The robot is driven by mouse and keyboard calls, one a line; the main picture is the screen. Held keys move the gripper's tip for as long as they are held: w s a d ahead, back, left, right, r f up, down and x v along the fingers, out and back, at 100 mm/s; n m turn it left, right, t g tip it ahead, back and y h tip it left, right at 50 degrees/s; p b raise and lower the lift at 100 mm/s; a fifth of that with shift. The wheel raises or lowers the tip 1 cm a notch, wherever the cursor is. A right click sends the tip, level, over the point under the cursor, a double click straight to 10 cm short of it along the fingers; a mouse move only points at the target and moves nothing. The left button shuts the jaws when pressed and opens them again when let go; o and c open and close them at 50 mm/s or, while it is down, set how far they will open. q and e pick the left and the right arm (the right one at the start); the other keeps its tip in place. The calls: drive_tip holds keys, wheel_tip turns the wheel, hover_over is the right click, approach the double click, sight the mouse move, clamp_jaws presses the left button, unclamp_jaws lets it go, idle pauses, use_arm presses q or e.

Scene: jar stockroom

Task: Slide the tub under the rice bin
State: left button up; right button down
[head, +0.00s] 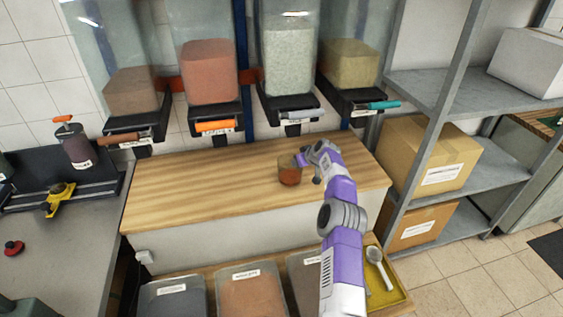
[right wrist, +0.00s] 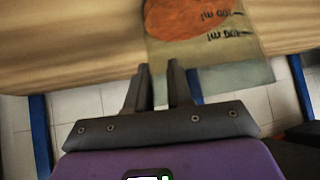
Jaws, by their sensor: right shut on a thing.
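The tub (head: 289,175) is small, clear and marked in ml, with orange-red contents. It is at the right part of the wooden counter, and I cannot tell if it touches the top. The right wrist view shows the tub (right wrist: 228,72) at the fingertips. My left gripper is not in view.
Bins with brown (head: 131,90), red-orange (head: 208,72) and yellow-green (head: 352,64) contents flank the pale one. The wooden counter (head: 200,185) is clear left of the tub. Open trays (head: 250,295) lie in front. A metal shelf with boxes (head: 432,155) stands right.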

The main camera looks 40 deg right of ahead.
drive_tip(key=shift+s+d+f, duration=0.1)
drive_tip(key=shift+s+d, duration=0.05)
drive_tip(key=shift+d, duration=0.1)
drive_tip(key=c, duration=0.9)
unclamp_jaws()
drive_tip(key=shift+a, duration=0.1)
